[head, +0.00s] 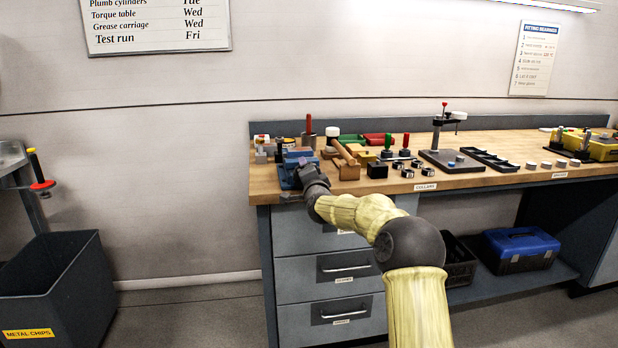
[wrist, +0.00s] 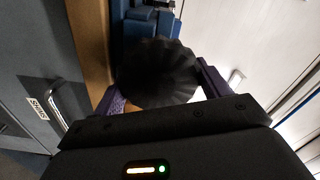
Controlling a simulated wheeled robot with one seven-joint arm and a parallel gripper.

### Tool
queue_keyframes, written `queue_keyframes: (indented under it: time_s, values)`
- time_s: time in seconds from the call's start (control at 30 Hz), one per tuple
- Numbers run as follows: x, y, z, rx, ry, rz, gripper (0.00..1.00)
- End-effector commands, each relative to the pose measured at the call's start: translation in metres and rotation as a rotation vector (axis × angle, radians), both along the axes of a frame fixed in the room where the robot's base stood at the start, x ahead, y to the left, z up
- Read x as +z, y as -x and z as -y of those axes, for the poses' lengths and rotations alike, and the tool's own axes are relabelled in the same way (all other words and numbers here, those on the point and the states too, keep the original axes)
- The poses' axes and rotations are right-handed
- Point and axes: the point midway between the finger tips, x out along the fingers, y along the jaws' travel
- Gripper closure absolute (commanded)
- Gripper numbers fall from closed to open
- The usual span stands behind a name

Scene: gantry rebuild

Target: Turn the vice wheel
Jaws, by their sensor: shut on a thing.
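The blue vice (head: 287,178) sits at the front left corner of the wooden workbench. In the wrist view its blue body (wrist: 138,27) is behind a dark, ribbed vice wheel (wrist: 156,70). The fingertips are partly hidden by the wheel.
The workbench (head: 462,182) holds wooden blocks, collars, a dark stand (head: 440,158) and trays right of the vice. Drawers with handles (head: 345,268) are below. A metal chips bin (head: 50,290) stands on the floor at left, with clear floor between.

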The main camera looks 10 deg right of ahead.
Motion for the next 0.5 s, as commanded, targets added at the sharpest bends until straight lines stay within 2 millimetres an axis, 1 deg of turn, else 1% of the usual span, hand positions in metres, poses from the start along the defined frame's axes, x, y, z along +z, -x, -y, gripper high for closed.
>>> queue_keyframes:
  time_s: [0.03, 0.17, 0.2, 0.3, 0.5]
  values:
    - [-0.0065, 0.0000, -0.0029, 0.006, -0.003, -0.013, 0.47]
    - [-0.0066, 0.0000, -0.0030, 0.006, -0.002, -0.013, 0.47]
    - [-0.0065, 0.0000, -0.0029, 0.006, -0.002, -0.013, 0.20]
    - [-0.0052, 0.0000, -0.0022, 0.004, -0.001, -0.010, 0.03]
    - [-0.0027, 0.0000, -0.0004, 0.002, 0.000, -0.005, 0.03]
